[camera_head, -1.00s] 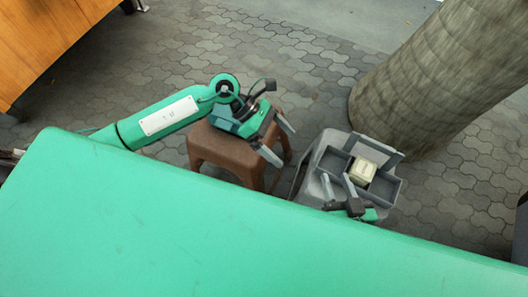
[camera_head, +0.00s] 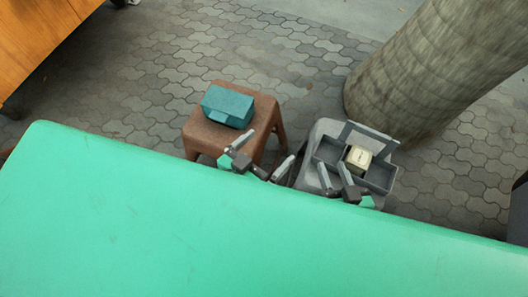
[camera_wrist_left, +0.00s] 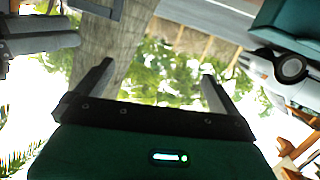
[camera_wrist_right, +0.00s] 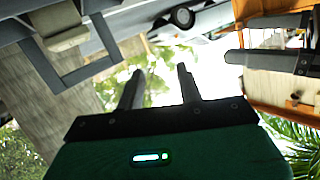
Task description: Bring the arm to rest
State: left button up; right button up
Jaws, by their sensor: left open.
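My left gripper (camera_head: 260,156) is open and empty in front of the brown stool, its fingers spread wide; its fingertips also show in the left wrist view (camera_wrist_left: 154,78). My right gripper (camera_head: 334,174) is open with a smaller gap, at the front of the grey tray; in the right wrist view its fingertips (camera_wrist_right: 158,76) have nothing between them. Both arms are mostly hidden below the green surface (camera_head: 200,220), which is probably part of my body.
A teal box (camera_head: 228,106) sits on the brown stool (camera_head: 203,135). A grey divided tray (camera_head: 380,178) holding a small cream block (camera_head: 358,159) rests on a grey stool (camera_head: 318,135). A thick trunk (camera_head: 430,70) stands behind. Open paving lies beyond the stools.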

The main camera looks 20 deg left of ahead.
pick_arm(q)
jog(key=shift+s+f+n+g, duration=0.3)
jog(key=shift+s+f+n, duration=0.1)
